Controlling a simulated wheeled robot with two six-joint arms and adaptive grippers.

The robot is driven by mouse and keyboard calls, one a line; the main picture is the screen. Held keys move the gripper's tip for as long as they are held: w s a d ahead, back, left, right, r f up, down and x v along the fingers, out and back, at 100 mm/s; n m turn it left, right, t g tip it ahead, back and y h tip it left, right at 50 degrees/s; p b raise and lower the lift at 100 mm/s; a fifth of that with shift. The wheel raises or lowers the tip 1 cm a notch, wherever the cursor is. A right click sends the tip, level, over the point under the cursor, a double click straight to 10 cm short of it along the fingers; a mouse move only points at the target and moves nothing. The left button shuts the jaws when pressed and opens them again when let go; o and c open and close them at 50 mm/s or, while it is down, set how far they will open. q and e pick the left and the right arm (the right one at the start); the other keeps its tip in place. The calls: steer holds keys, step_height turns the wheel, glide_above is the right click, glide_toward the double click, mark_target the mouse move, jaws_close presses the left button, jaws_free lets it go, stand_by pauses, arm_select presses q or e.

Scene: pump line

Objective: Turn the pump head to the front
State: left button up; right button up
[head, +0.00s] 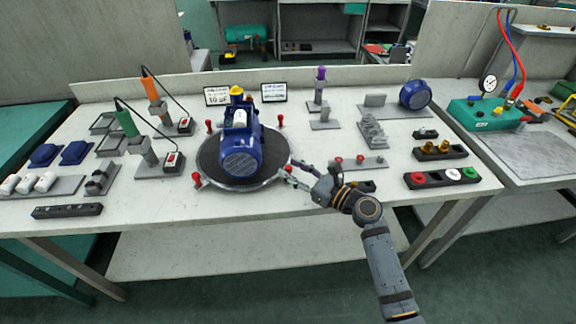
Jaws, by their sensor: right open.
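A blue pump (241,150) with a grey ribbed round face turned towards me stands upright on a dark round turntable (273,152) with a pale rim. A yellow piece tops the pump, and a white part sits on its upper side. Red-topped pegs (197,179) stand around the turntable's rim. My right gripper (288,168) is open at the turntable's right front rim, close to a red peg there. I cannot tell whether it touches the rim or the peg. My left gripper is not in view.
Green (127,122) and orange (150,86) screwdrivers stand in holders to the left. A low grey plate with red knobs (360,161) lies just right of my right gripper. Button boxes (441,178) are at the right.

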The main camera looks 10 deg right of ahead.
steer(key=shift+w+a, duration=0.4)
steer(key=shift+w, duration=0.05)
steer(key=shift+w+a, duration=0.15)
steer(key=shift+w, duration=0.05)
steer(key=shift+a, duration=0.1)
steer(key=shift+c, duration=0.9)
jaws_close()
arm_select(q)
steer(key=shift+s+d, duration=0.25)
